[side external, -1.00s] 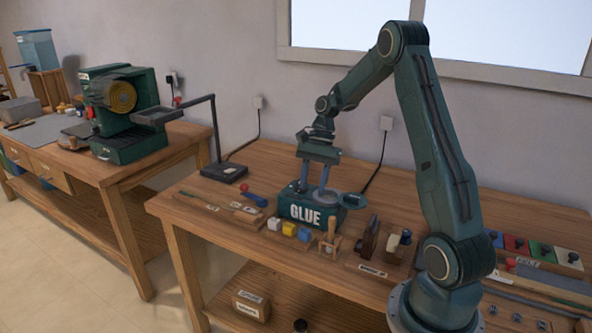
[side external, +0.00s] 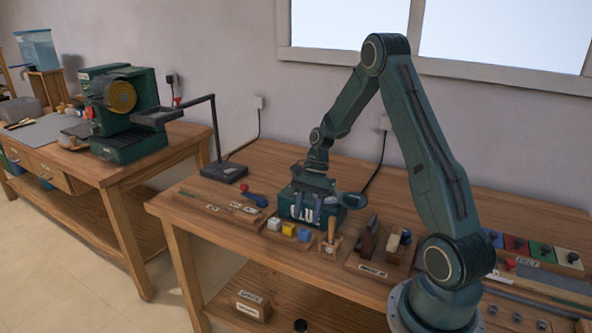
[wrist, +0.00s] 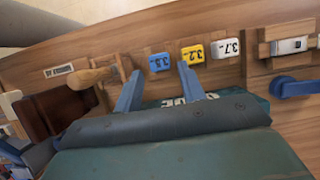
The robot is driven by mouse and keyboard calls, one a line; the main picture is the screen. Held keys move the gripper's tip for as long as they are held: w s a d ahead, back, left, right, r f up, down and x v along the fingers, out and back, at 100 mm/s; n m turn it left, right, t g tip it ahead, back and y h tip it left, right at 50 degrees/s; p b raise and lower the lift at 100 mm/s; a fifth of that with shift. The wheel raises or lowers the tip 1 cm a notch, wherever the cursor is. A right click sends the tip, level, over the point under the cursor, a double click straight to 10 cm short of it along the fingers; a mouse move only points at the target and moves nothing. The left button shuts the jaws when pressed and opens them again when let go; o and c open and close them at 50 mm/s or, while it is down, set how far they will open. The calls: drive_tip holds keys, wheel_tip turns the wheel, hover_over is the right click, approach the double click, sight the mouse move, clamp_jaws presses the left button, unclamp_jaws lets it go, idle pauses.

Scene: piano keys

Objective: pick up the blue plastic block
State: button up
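The blue block (side external: 303,235) sits on the bench at the right end of a row with a yellow block (side external: 289,229) and a white block (side external: 274,224). In the wrist view the blue block (wrist: 159,62) bears a white number label and shows just beyond the fingertips, between their lines. My gripper (side external: 307,214) is low in front of the green glue box (side external: 330,221) and covers part of its lettering. In the wrist view my gripper (wrist: 162,75) has its two blue fingers apart with nothing between them. The exact gap to the block is hard to judge.
A wooden-handled tool in a small stand (side external: 330,245) is close to the blue block's right. A wood plane (side external: 369,238) stands further right. A blue-handled tool (side external: 255,200) lies left of the blocks. The bench's front edge is just before the row.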

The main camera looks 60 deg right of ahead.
sight(304, 231)
drive_tip(key=shift+x, duration=2.4)
drive_tip(key=shift+s, duration=0.1)
drive_tip(key=c, duration=0.7)
